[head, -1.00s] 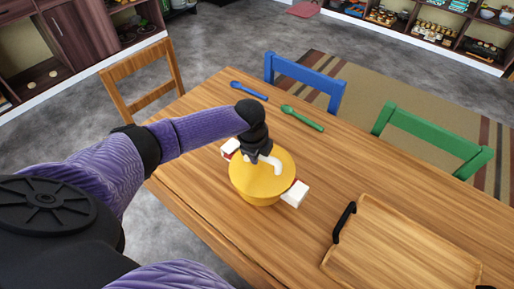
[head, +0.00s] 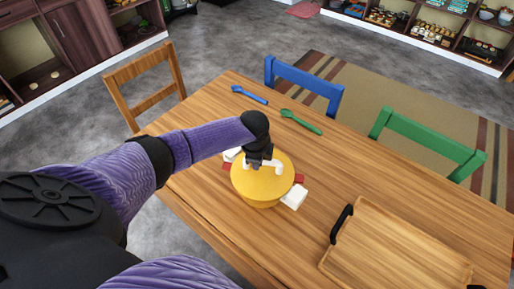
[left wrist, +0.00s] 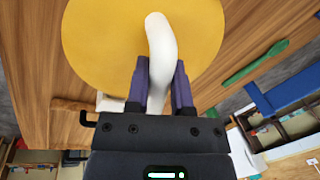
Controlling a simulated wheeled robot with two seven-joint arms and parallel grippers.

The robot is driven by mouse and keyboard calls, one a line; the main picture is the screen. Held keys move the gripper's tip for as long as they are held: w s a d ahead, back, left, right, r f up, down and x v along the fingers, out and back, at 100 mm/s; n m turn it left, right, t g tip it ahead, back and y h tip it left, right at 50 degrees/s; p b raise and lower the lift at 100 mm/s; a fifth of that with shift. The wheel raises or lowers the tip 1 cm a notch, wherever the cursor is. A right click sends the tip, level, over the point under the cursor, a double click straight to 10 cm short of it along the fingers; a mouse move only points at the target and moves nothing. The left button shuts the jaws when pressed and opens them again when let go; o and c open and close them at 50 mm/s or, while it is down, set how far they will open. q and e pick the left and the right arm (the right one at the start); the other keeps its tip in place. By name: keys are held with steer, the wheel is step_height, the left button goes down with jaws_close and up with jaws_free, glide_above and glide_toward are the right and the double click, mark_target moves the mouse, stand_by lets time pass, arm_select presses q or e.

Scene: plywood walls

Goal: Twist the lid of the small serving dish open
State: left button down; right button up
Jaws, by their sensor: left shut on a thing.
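The small serving dish (head: 263,203) stands on the wooden table. Its round yellow lid (head: 262,186) sits on top, and the lid also shows in the left wrist view (left wrist: 95,35). White blocks (head: 293,197) and small red tabs (head: 299,178) stick out at its sides, the red tabs turned away from the white blocks. My left gripper (head: 264,163) is over the lid, shut on its curved white handle (left wrist: 160,38). In the left wrist view its fingers (left wrist: 160,85) are on either side of the handle. My right gripper is not in view.
A wooden tray (head: 390,255) with black handles lies at the right. A blue spoon (head: 249,94) and a green spoon (head: 301,121) lie behind the dish. Blue (head: 305,85), green (head: 428,140) and wooden (head: 147,85) chairs stand around the table.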

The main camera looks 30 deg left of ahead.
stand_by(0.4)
arm_select(q)
steer(key=shift+s+d+r+n+p, duration=0.1)
steer(key=shift+d+r+n+p, duration=0.05)
steer(key=shift+n+p, duration=0.55)
steer(key=shift+n, duration=0.6)
steer(key=shift+c, duration=2.1)
jaws_free()
